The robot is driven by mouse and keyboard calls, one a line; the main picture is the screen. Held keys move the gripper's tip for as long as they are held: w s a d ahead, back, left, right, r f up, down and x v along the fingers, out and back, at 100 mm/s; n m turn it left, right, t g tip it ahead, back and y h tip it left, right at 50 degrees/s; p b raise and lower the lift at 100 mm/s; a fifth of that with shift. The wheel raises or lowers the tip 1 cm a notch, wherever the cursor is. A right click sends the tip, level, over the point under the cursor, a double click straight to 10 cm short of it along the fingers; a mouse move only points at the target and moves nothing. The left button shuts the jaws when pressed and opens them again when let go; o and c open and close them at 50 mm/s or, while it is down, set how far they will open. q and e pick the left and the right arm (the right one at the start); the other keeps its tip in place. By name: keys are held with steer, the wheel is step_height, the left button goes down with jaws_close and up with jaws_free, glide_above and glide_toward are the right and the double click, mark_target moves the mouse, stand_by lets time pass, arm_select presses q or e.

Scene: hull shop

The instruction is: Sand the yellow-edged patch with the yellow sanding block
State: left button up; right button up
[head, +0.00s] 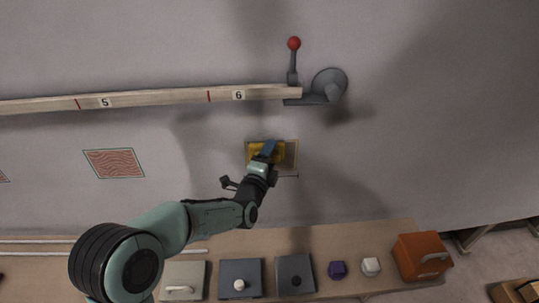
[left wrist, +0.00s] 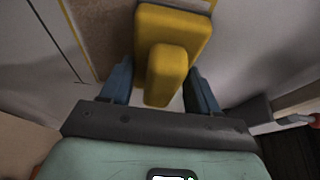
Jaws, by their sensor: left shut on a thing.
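The yellow sanding block (head: 252,149) is in front of the yellow-edged patch (head: 290,155) on the grey hull wall. My left gripper (head: 266,152) is shut on the block's handle; the left wrist view shows the handle (left wrist: 168,72) between its two blue fingers. The block covers the left and middle of the patch, and the bare right part looks plain tan. In the left wrist view a strip of the patch (left wrist: 100,30) shows beside the block. I cannot tell whether the block's face touches the surface. My right gripper is not in view.
A wooden rail (head: 160,97) with numbers and a bracket with a red-knobbed lever (head: 293,62) are above. A green-edged red patch (head: 114,163) is at left.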

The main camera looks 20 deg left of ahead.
mark_target(273, 138)
arm_select(q)
steer(key=shift+f+b, duration=3.65)
steer(key=shift+f, duration=1.8)
steer(key=shift+r+p, duration=3.9)
steer(key=shift+r, duration=1.4)
steer(key=shift+w+r+p, duration=0.1)
steer(key=shift+r+p, duration=1.4)
steer(key=shift+r, duration=0.45)
step_height(273, 138, down, 14)
steer(key=b, duration=1)
steer(key=shift+f, duration=0.25)
steer(key=shift+o, duration=1.3)
steer(key=shift+c, duration=1.3)
